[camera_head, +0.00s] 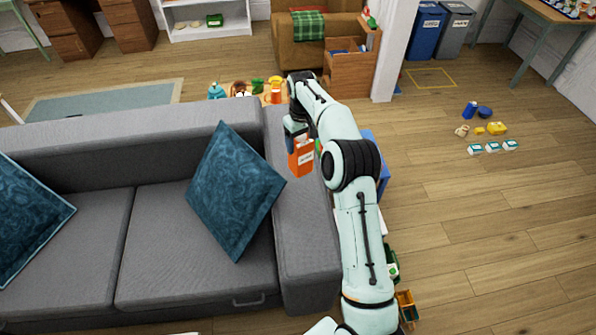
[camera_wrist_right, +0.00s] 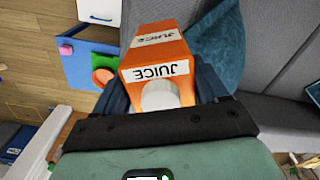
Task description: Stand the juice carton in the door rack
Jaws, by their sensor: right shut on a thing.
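The orange juice carton (camera_head: 301,158) hangs below my right gripper (camera_head: 297,138), above the right arm of the grey sofa. In the right wrist view the carton (camera_wrist_right: 155,55) sits between the dark fingers of my right gripper (camera_wrist_right: 160,92), which is shut on it. Its white JUICE label and pale round cap face the camera. A blue open-topped container (camera_wrist_right: 80,62) with a pink and a green item shows at the left of the wrist view; I cannot tell if it is the door rack. My left gripper is not in view.
The grey sofa (camera_head: 160,215) with teal cushions (camera_head: 235,190) fills the left. A low table behind it holds an orange mug (camera_head: 276,90) and other items. Small white boxes (camera_head: 492,148) and yellow items lie on the right floor. Open floor (camera_head: 480,240) lies right of my arm.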

